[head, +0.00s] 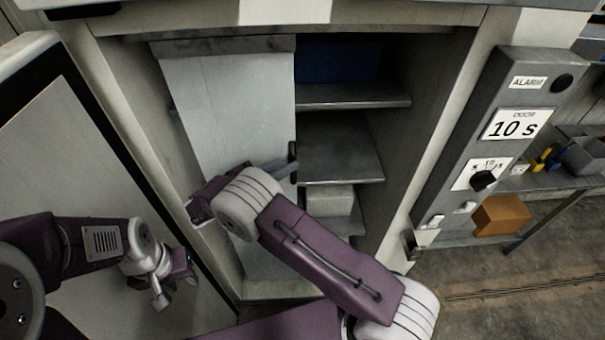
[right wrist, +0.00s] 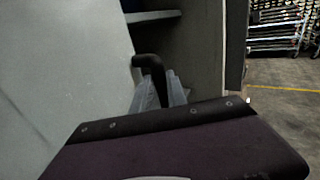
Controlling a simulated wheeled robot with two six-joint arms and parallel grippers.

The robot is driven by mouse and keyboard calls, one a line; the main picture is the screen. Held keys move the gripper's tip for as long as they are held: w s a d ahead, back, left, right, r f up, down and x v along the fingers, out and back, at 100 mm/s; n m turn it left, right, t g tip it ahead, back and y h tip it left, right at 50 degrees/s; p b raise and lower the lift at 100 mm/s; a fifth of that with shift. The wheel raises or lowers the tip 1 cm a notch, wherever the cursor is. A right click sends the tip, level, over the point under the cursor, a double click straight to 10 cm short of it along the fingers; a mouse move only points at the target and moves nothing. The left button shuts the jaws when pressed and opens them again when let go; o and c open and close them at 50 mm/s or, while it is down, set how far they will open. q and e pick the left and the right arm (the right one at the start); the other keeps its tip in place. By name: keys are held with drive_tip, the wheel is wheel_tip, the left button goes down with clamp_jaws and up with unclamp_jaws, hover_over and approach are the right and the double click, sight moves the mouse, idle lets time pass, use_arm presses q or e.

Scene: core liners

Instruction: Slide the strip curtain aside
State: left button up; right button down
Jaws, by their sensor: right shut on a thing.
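The strip curtain (head: 225,105) is a pale grey panel covering the left part of the cabinet opening; it also fills the left of the right wrist view (right wrist: 60,75). A dark handle (head: 293,152) sits at its right edge, and it shows in the right wrist view (right wrist: 150,62). My right gripper (head: 284,165) is shut on the handle, its grey fingers (right wrist: 170,90) partly hidden behind my wrist. My left gripper (head: 175,288) hangs low at the left, away from the curtain; its finger gap is unclear.
The right part of the cabinet is uncovered, with shelves (head: 355,98), a blue box (head: 340,62) and a pale box (head: 328,201). An open door (head: 90,150) stands at the left. A control panel (head: 495,130) and an orange box (head: 502,215) are at the right.

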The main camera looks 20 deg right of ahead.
drive_tip(key=a, duration=0.2)
drive_tip(key=w+a+b, duration=0.1)
drive_tip(key=a, duration=0.1)
drive_tip(key=shift+a+f, duration=0.1)
drive_tip(key=shift+a, duration=0.2)
